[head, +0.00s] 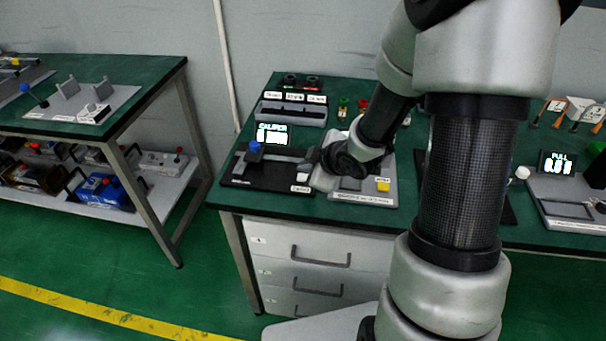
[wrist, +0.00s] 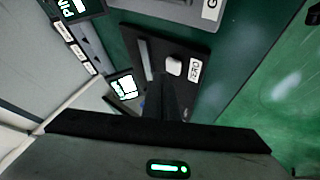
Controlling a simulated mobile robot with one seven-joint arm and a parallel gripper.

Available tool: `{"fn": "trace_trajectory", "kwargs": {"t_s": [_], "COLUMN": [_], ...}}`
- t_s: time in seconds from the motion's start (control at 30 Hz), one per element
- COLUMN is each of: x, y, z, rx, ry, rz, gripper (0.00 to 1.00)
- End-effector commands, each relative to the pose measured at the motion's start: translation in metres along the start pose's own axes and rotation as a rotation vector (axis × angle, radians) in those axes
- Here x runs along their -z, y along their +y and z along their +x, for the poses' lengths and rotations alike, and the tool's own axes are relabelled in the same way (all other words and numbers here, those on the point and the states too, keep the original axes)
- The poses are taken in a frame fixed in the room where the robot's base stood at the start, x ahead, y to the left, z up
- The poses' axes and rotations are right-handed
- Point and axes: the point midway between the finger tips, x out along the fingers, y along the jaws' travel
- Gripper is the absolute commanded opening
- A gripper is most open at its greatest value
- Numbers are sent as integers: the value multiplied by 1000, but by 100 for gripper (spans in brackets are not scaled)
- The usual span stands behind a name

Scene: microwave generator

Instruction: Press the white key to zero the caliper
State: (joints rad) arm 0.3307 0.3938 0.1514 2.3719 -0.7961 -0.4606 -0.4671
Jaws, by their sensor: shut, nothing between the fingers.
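The white key (wrist: 174,66) is a small rounded block on the black caliper board (wrist: 190,47), beside a white label (wrist: 195,70) that seems to read ZERO. In the head view the key (head: 304,171) is a small pale spot just behind that label, close to my wrist. The caliper (head: 275,153) lies across the board with a blue knob (head: 254,147). The caliper display (head: 271,134) is lit, its digits blurred. My gripper (wrist: 172,88) is shut and empty, its dark fingertips just short of the key in the wrist view; I cannot tell the height between them.
A grey panel with a yellow key (head: 383,185) stands right of the board. A slotted grey holder (head: 291,112) is behind it. A PULL display (head: 557,164) stands far right. A drawer unit (head: 305,262) is under the bench (head: 226,193). Another workbench (head: 150,80) is at left.

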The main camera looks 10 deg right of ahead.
Motion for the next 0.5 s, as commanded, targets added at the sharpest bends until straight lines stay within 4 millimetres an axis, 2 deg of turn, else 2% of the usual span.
{"fn": "trace_trajectory", "kwargs": {"t_s": [0.23, 0.5], "x": [3, 16], "y": [3, 16], "z": [-3, -22], "rx": [0, -1], "ry": [0, 0], "rz": [0, -1], "gripper": [0, 0]}}
